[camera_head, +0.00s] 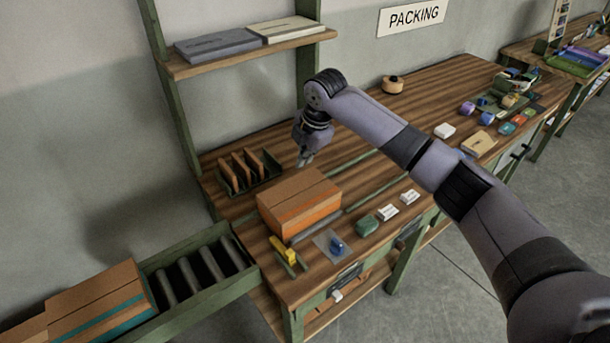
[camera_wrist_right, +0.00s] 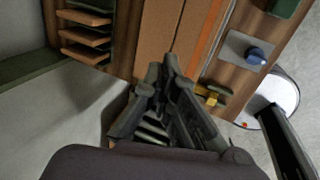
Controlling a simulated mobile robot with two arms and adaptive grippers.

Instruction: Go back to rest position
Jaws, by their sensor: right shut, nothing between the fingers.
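My right gripper (camera_head: 306,158) hangs over the wooden packing table (camera_head: 440,85), above and behind the cardboard box with the orange stripe (camera_head: 300,205). It is shut and empty. In the right wrist view my right gripper (camera_wrist_right: 172,75) points down, with the box (camera_wrist_right: 175,30) beyond its fingers. My right arm reaches in from the lower right of the head view, with its elbow raised over the table.
A green rack with cardboard pieces (camera_head: 247,170) stands left of the box. A shelf (camera_head: 250,52) is above. A roller conveyor (camera_head: 200,275) with boxes (camera_head: 98,305) lies at lower left. Small items, including a yellow tool (camera_head: 287,255) and a blue item (camera_head: 336,246), lie near the front edge.

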